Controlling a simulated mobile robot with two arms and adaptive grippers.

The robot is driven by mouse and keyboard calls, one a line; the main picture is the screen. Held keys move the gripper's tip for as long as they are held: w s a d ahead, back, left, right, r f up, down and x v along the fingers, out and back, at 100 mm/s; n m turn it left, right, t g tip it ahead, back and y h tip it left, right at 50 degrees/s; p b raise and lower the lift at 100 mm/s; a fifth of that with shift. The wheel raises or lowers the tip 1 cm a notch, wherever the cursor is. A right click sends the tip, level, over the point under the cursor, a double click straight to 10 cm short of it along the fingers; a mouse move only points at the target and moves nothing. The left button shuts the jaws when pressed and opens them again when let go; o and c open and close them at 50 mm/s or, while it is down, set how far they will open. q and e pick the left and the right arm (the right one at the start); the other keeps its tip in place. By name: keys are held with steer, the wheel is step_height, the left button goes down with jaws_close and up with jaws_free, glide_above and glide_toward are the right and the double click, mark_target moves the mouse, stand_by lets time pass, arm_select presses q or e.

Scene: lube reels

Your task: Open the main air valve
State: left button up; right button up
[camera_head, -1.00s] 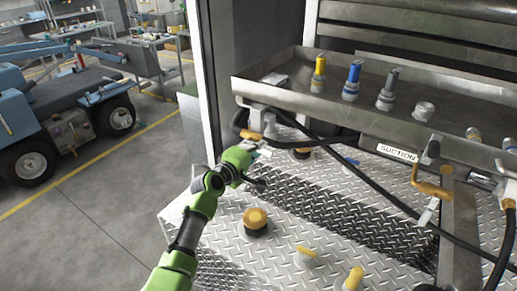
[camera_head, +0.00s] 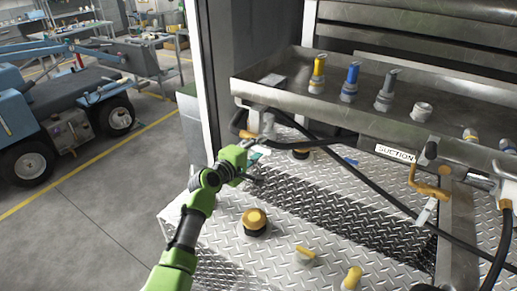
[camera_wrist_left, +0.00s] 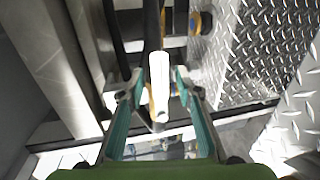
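A white, bar-like handle (camera_wrist_left: 159,82) shows in the left wrist view, between the teal fingers of my left gripper (camera_wrist_left: 153,88). The fingers stand apart, with visible gaps on both sides of the handle. In the head view my left gripper (camera_head: 256,160) is below the left end of the metal tray, near a fitting with a yellow-orange part (camera_head: 248,135). This fitting looks like a valve, but no label on it is readable. The green wrist partly hides the gripper. My right gripper is not seen.
The metal tray (camera_head: 300,98) carries yellow, blue and grey nozzles. Black hoses (camera_head: 385,190) cross the diamond-plate deck. A yellow-topped knob (camera_head: 255,219) and a yellow lever (camera_head: 305,254) stand near my arm. A "SUCTION" label (camera_head: 395,153) and an orange handle (camera_head: 428,187) are at right.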

arm_select(q)
steer(key=v, duration=1.2)
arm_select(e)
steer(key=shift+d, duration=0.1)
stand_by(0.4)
